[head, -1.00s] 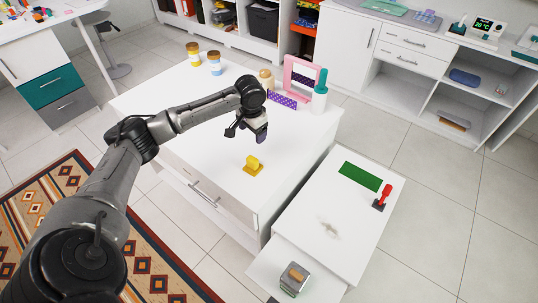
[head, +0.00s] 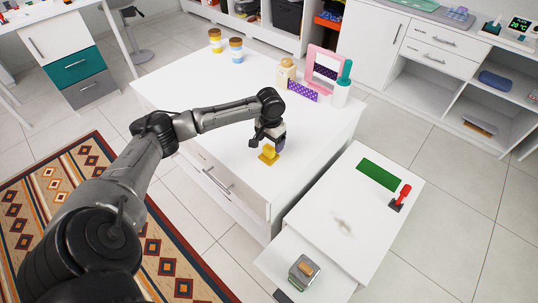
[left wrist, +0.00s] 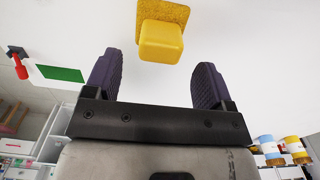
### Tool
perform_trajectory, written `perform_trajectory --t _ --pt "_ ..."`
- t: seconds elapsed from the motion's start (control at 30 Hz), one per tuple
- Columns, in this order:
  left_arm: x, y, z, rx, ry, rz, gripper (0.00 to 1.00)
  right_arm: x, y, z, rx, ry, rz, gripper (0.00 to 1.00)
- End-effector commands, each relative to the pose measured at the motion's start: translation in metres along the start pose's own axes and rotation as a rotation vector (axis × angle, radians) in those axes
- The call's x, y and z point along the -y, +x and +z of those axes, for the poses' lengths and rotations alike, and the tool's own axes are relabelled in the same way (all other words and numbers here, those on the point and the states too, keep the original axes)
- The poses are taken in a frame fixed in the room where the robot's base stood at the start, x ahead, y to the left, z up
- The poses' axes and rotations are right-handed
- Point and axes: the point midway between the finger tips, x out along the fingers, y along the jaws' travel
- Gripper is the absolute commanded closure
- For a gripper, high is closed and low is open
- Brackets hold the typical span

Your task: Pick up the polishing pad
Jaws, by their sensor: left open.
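The polishing pad is a yellow block grip on a flat yellow square base (head: 268,157), lying on the white cabinet top near its front edge. It also shows in the left wrist view (left wrist: 162,40), just beyond the fingertips, roughly centred between them. My left gripper (head: 272,140) is close above and behind the pad in the head view. Its two dark fingers stand apart in the left wrist view (left wrist: 155,65), with nothing between them. I cannot tell whether a finger touches the pad. My right gripper is in neither view.
Jars (head: 236,50), a beige bottle (head: 285,74), a pink frame (head: 311,62) and a teal-topped bottle (head: 342,92) stand farther back. A lower white cabinet (head: 330,205) at right bears a green sheet (head: 378,174) and a red-handled tool (head: 402,195). Its open drawer holds a grey box (head: 303,271).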

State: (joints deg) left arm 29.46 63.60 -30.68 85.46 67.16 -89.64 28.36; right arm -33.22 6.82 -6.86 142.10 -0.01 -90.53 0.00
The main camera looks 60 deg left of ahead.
Motion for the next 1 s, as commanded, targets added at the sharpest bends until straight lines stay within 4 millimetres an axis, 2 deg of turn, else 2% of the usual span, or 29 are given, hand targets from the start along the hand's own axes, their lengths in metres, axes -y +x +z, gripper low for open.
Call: perform_trajectory --t 0.17,0.47,0.73,1.0 --pt "0.000 0.013 0.001 0.001 0.000 0.000 0.23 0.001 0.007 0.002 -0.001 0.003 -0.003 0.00" --pt "-0.001 0.050 0.001 0.002 0.000 -0.001 0.23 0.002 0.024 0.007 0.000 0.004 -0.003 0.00" --pt "-0.001 0.052 0.001 0.000 0.001 -0.001 0.23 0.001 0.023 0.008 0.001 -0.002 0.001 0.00" --pt "-0.001 0.051 0.001 0.000 0.001 -0.001 0.49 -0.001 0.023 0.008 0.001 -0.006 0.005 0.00"
